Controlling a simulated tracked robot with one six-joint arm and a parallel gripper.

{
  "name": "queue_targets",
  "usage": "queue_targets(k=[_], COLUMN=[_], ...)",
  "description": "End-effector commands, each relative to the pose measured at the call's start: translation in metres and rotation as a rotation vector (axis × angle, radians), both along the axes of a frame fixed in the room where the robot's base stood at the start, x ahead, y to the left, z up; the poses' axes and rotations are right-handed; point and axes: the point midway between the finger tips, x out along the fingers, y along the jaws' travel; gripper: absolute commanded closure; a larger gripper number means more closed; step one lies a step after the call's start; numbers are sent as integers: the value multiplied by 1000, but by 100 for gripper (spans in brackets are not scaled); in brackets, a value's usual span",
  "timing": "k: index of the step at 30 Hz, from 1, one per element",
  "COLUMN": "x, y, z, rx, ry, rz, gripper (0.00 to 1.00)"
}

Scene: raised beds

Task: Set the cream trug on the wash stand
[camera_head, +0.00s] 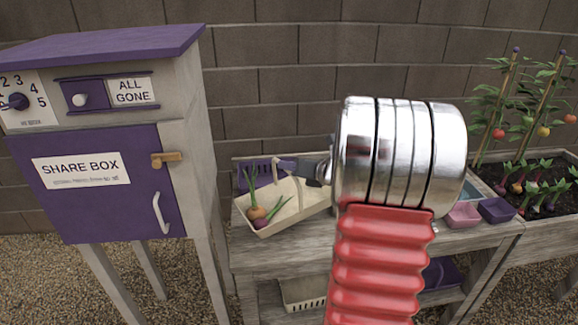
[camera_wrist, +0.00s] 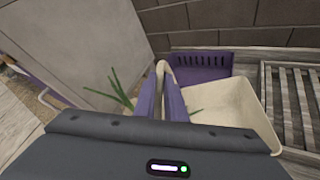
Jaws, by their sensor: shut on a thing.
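The cream trug (camera_head: 291,214) hangs tilted over the left part of the grey wooden wash stand (camera_head: 270,261). An onion (camera_head: 258,213) with green leaves and a purple-red root (camera_head: 260,223) lie in it. My gripper (camera_head: 280,167) is shut on the trug's handle, which also shows between the purple fingers (camera_wrist: 163,84) in the wrist view. In that view the trug's pale inside (camera_wrist: 228,102) is right of the fingers, with green leaves on both sides. I cannot tell whether the trug's underside touches the stand top.
A purple crate (camera_wrist: 196,68) stands behind the trug, and a slatted rack (camera_wrist: 294,103) lies to its right. The share box (camera_head: 184,135) rises close on the left. Small pink (camera_head: 463,216) and purple (camera_head: 496,210) tubs sit at the stand's right end, near the planted bed (camera_head: 560,205).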

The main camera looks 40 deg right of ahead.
Motion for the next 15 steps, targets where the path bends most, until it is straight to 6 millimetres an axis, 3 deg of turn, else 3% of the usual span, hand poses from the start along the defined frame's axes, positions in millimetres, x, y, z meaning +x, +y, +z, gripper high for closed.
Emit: queue_targets(k=[7, 15], x=[-2, -3], y=[-3, -4], z=[-4, -22], rx=[2, 1], ry=[-3, -2], rz=[-7, -8], gripper=[100, 100])
